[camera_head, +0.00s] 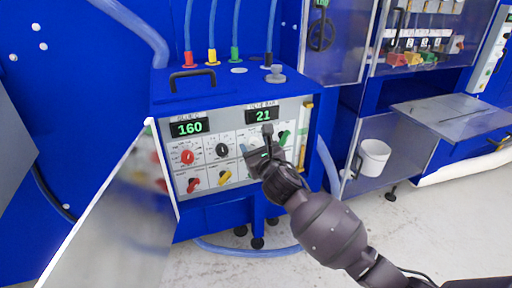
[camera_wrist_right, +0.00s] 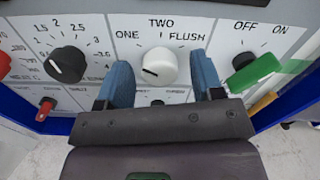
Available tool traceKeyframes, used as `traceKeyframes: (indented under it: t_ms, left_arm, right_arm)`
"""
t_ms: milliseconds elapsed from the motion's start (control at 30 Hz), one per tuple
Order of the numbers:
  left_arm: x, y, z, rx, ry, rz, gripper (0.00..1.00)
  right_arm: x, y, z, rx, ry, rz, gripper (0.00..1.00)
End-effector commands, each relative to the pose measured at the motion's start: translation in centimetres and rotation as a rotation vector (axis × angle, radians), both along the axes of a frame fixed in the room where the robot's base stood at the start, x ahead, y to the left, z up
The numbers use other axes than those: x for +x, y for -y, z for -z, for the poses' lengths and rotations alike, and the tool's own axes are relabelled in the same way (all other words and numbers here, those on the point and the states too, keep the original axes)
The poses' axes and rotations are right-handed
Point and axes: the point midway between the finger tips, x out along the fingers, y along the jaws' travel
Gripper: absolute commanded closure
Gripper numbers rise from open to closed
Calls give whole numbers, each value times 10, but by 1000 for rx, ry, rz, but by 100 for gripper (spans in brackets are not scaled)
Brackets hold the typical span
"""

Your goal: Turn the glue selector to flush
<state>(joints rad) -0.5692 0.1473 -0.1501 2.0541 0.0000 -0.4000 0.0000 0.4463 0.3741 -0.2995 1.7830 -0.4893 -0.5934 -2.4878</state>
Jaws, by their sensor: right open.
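The glue selector is a white round knob (camera_wrist_right: 160,66) in the right wrist view, below the labels ONE, TWO and FLUSH. A short dark mark shows on its lower left side, away from FLUSH. My right gripper (camera_wrist_right: 161,68) is open. Its blue fingers stand left and right of the knob, with gaps; contact is not visible. In the head view my right gripper (camera_head: 262,150) is in front of the grey control panel (camera_head: 207,148) and mostly hides the selector. My left gripper is not in view.
A black numbered knob (camera_wrist_right: 66,64) is left of the fingers, and a green OFF/ON handle (camera_wrist_right: 253,72) is close on their right. Red and yellow handles sit lower on the panel. A glossy panel (camera_head: 110,215) stands at left; a white bucket (camera_head: 374,157) is at right.

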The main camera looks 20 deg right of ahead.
Motion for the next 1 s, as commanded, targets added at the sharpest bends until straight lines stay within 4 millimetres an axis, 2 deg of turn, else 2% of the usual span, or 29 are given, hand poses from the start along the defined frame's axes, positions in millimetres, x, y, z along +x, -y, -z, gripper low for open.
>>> traceKeyframes:
  t_ms: [100,433,767,1000]
  left_arm:
    - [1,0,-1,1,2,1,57]
    - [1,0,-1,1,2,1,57]
    - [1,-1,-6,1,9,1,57]
    - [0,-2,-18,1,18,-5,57]
  right_arm:
    - [0,0,0,0,0,0,39]
    - [0,0,0,0,0,0,88]
    - [-1,0,-2,49,-1,1,88]
    - [-1,0,-3,201,-6,1,88]
